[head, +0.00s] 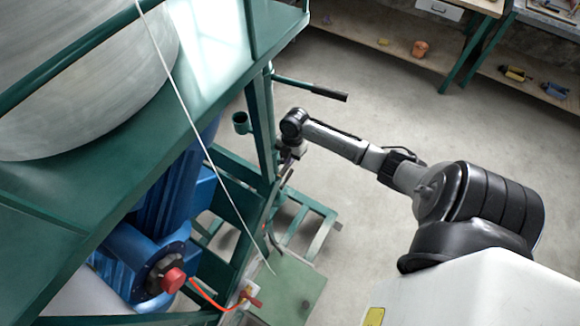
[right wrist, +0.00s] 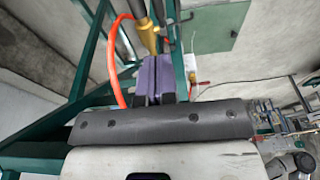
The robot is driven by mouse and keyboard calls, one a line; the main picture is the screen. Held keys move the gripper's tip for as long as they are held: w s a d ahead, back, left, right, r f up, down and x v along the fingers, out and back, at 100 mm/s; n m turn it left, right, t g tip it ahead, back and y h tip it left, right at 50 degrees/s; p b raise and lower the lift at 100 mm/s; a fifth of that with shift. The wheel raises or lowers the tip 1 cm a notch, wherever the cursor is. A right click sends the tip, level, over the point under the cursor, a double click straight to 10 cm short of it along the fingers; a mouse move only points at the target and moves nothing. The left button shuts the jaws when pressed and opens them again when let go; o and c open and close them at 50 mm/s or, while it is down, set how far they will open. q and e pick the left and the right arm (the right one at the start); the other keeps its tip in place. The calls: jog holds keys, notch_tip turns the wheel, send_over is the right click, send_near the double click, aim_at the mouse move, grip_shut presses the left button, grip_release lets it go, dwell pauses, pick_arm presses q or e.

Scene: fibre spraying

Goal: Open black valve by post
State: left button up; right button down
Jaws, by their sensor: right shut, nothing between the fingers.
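My right gripper (head: 289,164) is beside the green post (head: 262,125) of the machine frame, small and partly hidden by my wrist in the head view. In the right wrist view its two purple fingers (right wrist: 152,78) are together with nothing between them. A brass fitting (right wrist: 148,36) on a dark pipe lies just beyond the fingertips; I cannot tell whether they touch. I cannot clearly pick out the black valve; dark pipework (right wrist: 170,22) shows close to the fingers. My left gripper is not in view.
A green lever with a black grip (head: 328,93) sticks out above my right wrist. A red-handled valve (head: 250,297) joins an orange hose (head: 207,297). A blue motor (head: 140,255) stands at lower left. Open concrete floor (head: 380,110) lies right of the frame.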

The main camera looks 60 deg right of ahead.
send_over(289, 174)
jog(key=f, duration=0.6)
jog(key=shift+d+f, duration=0.15)
jog(key=shift+d, duration=0.05)
jog(key=shift+d+f, duration=0.15)
jog(key=shift+f, duration=0.5)
jog(key=shift+f, duration=0.1)
